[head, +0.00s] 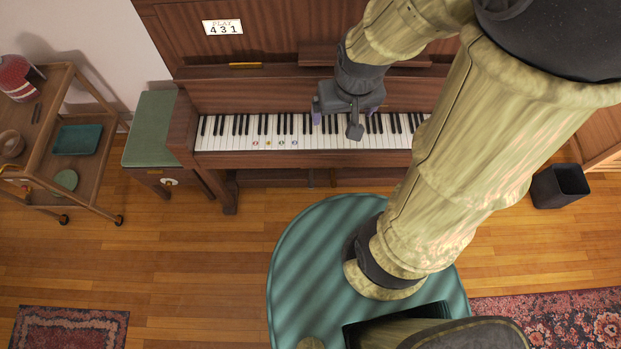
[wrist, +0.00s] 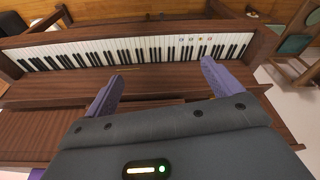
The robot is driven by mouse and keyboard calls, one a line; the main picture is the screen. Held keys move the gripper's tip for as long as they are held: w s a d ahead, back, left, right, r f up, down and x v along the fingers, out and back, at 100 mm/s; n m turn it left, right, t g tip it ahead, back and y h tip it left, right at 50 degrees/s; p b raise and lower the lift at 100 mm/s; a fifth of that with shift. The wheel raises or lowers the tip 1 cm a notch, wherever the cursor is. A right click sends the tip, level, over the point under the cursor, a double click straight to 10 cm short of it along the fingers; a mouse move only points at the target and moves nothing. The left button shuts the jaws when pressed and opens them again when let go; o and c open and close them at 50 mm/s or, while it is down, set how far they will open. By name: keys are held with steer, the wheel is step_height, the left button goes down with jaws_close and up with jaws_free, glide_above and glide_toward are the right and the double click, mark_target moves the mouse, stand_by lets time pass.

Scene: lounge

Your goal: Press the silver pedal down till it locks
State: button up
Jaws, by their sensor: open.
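A brown upright piano (head: 285,97) stands against the wall, its keyboard facing me. I cannot make out the silver pedal in either view; the space below the keyboard is dark and partly covered by the keyboard and my arm. My gripper (head: 336,124) is above the keyboard, right of the marked keys, with its fingers apart and nothing between them. In the wrist view my gripper (wrist: 160,72) shows its two purple fingers spread over the brown wood of the piano (wrist: 150,88), with the row of keys beyond.
A green-topped bench (head: 152,130) stands left of the piano, beside a wooden trolley (head: 88,185). A dark bin (head: 560,186) stands at right. Patterned rugs (head: 70,330) lie on the floor. Wood floor is clear before the piano's left part.

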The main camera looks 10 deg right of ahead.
steer(key=shift+f+b, duration=0.55)
steer(key=c, duration=0.7)
steer(key=b+x, duration=0.3)
steer(key=s+b+x, duration=0.1)
steer(key=b+x, duration=0.1)
steer(key=b, duration=0.1)
steer(key=shift+f, duration=0.5)
jaws_close()
steer(key=s+f+b+x, duration=0.1)
steer(key=s+b+x, duration=0.2)
steer(key=b+x, duration=1.2)
steer(key=s+b+x, duration=0.3)
steer(key=b+x, duration=1.2)
steer(key=s+f+b+x, duration=0.1)
steer(key=s+b+x, duration=0.1)
steer(key=b+x, duration=1.3)
steer(key=w+f+t+b, duration=0.2)
steer(key=w+f, duration=0.3)
steer(key=f, duration=0.6)
steer(key=w+a+f+m+t+h+b, duration=0.1)
steer(key=w+f+b, duration=0.4)
steer(key=f, duration=0.7)
steer(key=w+a+f+m+t+b, duration=0.1)
steer(key=w+f+t+b, duration=0.2)
steer(key=w+f, duration=0.4)
steer(key=shift+f+h, duration=0.4)
steer(key=shift+f, duration=2.15)
steer(key=shift+w+a, duration=0.1)
